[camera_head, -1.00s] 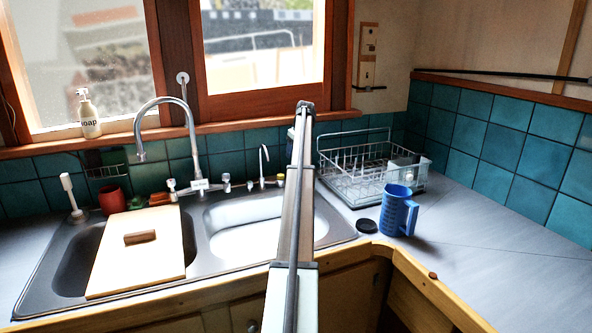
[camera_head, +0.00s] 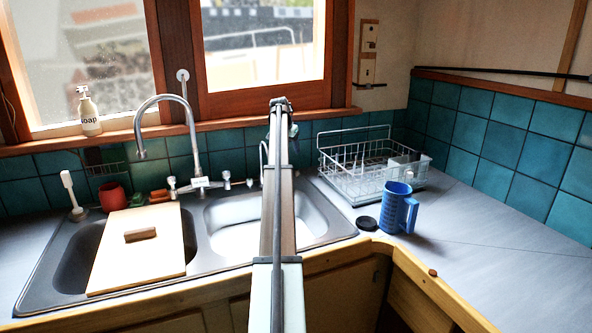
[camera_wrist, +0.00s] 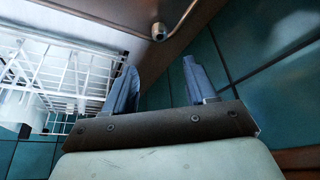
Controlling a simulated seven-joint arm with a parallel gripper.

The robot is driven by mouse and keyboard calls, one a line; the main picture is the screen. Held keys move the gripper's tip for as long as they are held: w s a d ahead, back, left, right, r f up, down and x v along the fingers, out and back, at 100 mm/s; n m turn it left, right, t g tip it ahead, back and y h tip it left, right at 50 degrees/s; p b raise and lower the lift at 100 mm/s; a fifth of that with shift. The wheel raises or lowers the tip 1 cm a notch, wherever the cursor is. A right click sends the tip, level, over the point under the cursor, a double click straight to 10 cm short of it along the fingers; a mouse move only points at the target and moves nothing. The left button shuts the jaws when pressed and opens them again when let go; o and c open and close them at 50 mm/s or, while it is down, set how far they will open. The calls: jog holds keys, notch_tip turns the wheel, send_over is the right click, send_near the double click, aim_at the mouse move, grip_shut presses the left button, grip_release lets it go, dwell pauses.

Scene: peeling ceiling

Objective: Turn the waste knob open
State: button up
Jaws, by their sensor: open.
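In the head view, small knobs stand along the back of the steel sink (camera_head: 328,222), one (camera_head: 249,183) just left of my arm. None is clearly marked as the waste knob; my arm hides part of the sink's back ledge. The small curved tap (camera_head: 263,152) is partly covered by my arm. In the wrist view my gripper (camera_wrist: 159,63) is open and empty, with its two blue-grey fingers apart. A metal pipe with a round end (camera_wrist: 158,32) lies beyond the fingertips, apart from them. No knob is clearly seen between the fingers.
A white wire dish rack (camera_head: 360,170) stands right of my arm and shows close by the left finger (camera_wrist: 70,75). Teal tiles (camera_wrist: 222,50) are close on the right. A blue jug (camera_head: 398,208), a tall tap (camera_head: 190,115) and a cutting board (camera_head: 135,255) are nearby.

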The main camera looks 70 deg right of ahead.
aim_at(296, 170)
jog(key=x, duration=1.3)
jog(key=shift+f, duration=0.15)
jog(key=shift+c, duration=0.3)
grip_shut()
jog(key=shift+n+t, duration=0.3)
jog(key=shift+n, duration=0.5)
jog(key=shift+o, duration=0.3)
grip_release()
jog(key=v, duration=1.4)
